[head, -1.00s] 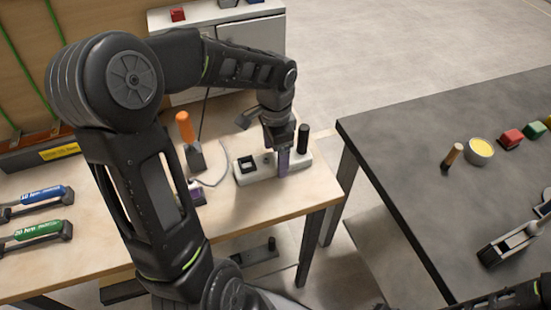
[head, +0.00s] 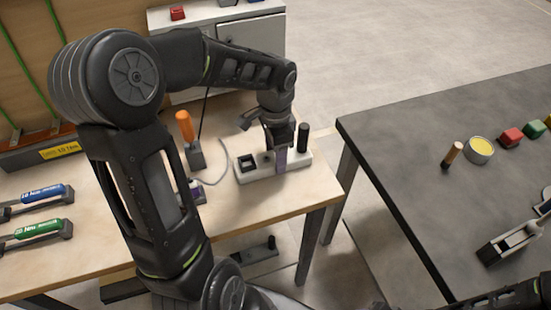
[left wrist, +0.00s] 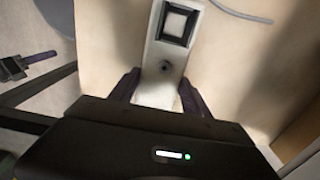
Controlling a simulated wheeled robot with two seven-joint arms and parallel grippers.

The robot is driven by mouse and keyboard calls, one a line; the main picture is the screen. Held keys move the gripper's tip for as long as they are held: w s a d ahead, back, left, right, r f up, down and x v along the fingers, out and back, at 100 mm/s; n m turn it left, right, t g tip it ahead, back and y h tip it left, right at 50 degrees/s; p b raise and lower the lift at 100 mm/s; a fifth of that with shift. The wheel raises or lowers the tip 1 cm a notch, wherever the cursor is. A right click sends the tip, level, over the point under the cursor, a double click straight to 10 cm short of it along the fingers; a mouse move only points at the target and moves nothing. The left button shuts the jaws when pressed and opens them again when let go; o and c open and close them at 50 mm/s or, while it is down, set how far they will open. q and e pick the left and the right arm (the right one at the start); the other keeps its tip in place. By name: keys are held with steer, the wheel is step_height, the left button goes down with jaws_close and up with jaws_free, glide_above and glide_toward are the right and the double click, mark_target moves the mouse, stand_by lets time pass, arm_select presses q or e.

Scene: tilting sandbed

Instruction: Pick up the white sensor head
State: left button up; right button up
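A long white unit (head: 262,174) lies on the wooden table and best fits the white sensor head, though I cannot be sure. It has a black square frame near its left end and a black upright post near its right end. My left gripper (head: 280,160) is over its middle, pointing down, with one purple finger in front of its near side. In the left wrist view the gripper (left wrist: 160,92) is open, with one finger on each side of the white unit (left wrist: 155,93). I see a gap beside the fingers, not a grip.
An orange-handled tool (head: 185,128) stands left of the unit, near a grey cable (head: 224,165). A blue tool (head: 42,194) and a green tool (head: 38,229) lie at the left. A dark table (head: 400,165) with a yellow-filled cup (head: 480,150) stands right, across a gap.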

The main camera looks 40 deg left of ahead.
arm_select(q)
steer(key=c, duration=1.1)
steer(key=shift+r, duration=0.1)
steer(key=shift+c, duration=0.2)
step_height(320, 180, up, 10)
stand_by(0.4)
